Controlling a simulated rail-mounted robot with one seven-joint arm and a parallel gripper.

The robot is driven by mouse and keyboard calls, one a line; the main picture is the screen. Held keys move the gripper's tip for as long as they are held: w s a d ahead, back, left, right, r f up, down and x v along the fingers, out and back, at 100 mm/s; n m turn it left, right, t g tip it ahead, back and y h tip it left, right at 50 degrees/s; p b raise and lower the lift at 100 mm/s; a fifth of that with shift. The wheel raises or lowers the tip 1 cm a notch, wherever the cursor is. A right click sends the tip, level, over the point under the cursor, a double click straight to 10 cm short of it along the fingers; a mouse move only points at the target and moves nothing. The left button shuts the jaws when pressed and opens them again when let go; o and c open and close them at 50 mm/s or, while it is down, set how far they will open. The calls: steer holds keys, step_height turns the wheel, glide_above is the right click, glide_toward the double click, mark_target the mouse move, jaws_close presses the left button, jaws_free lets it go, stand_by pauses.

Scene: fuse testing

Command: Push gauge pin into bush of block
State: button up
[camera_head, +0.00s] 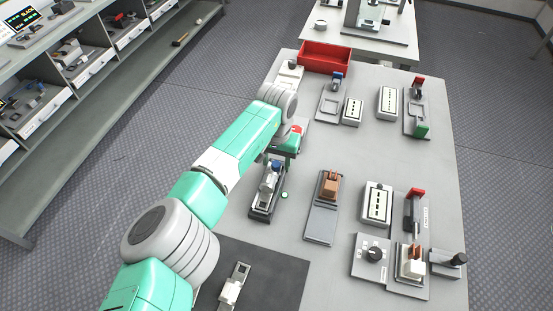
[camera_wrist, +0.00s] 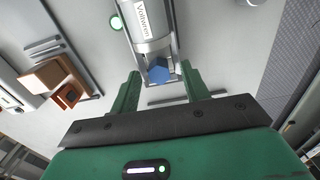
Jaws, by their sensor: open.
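A grey fixture (camera_head: 264,208) on the table holds a silver cylinder with lettering (camera_wrist: 149,22) and a blue faceted end piece (camera_wrist: 159,71). I cannot tell for sure which part is the gauge pin or the bush. My gripper (camera_wrist: 160,72) is open, its two green fingers on either side of the blue piece in the wrist view, with gaps visible. In the head view my gripper (camera_head: 280,150) is just beyond the fixture, its fingertips partly hidden. A copper-brown block (camera_head: 330,186) stands on a grey plate to the right; it also shows in the wrist view (camera_wrist: 52,80).
A green button (camera_head: 284,195) sits right of the fixture. White terminal boxes (camera_head: 376,203), a knob box (camera_head: 372,254) and a red bin (camera_head: 326,57) stand on the table. A dark mat (camera_head: 285,275) with another fixture lies in front.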

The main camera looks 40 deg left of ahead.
mark_target(276, 163)
step_height(276, 163, up, 8)
steer(key=shift+f+p, duration=0.1)
steer(key=shift+p, duration=1.05)
